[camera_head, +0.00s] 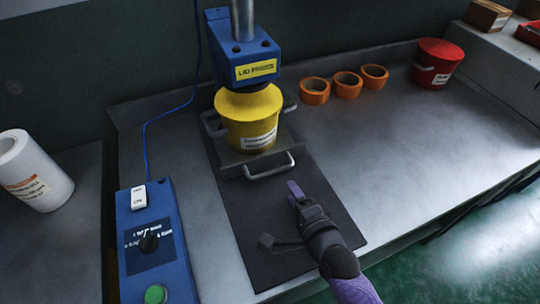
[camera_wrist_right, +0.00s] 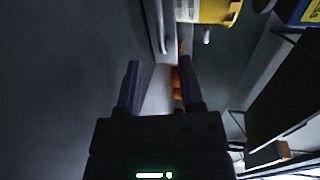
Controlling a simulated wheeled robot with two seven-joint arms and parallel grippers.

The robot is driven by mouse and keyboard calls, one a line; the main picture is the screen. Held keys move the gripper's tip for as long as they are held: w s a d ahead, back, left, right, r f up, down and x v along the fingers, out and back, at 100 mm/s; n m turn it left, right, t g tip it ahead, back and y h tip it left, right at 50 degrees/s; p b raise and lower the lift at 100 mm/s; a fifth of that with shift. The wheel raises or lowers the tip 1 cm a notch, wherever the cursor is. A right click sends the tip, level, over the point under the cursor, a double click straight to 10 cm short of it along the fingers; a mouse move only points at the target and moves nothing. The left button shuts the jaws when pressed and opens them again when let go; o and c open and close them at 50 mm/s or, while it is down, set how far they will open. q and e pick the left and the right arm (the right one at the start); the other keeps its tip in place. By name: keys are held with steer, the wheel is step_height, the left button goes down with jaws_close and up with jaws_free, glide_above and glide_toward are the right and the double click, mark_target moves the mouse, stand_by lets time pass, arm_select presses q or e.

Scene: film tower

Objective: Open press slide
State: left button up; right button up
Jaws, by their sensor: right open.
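The blue lid press (camera_head: 240,58) stands at the back of the bench. Below its head a yellow tub (camera_head: 250,116) with a white label sits on the grey press slide (camera_head: 232,168). A pale bar handle (camera_head: 270,168) sticks out at the slide's front, over a dark mat. My right gripper (camera_head: 296,192) is in front of and slightly right of the handle, apart from it. In the right wrist view my right gripper (camera_wrist_right: 160,85) has its purple fingers spread with nothing between them; the handle (camera_wrist_right: 160,28) and tub (camera_wrist_right: 205,9) are beyond. My left gripper is not seen.
A blue control box (camera_head: 152,240) with a knob and green button stands at left, near a white roll (camera_head: 32,172). Several orange tape rolls (camera_head: 346,84) and a red bucket (camera_head: 437,62) stand at back right. The bench right of the mat is clear.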

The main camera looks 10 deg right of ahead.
mark_target(277, 169)
steer(key=b+x, duration=0.3)
steer(key=x, duration=0.6)
steer(key=shift+s+f+b, duration=0.1)
steer(key=shift+b, duration=0.2)
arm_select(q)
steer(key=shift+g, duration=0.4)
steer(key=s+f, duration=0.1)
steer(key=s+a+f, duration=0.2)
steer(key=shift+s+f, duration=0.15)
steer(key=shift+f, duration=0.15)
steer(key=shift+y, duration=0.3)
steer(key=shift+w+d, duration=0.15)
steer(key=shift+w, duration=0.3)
arm_select(e)
jaws_close()
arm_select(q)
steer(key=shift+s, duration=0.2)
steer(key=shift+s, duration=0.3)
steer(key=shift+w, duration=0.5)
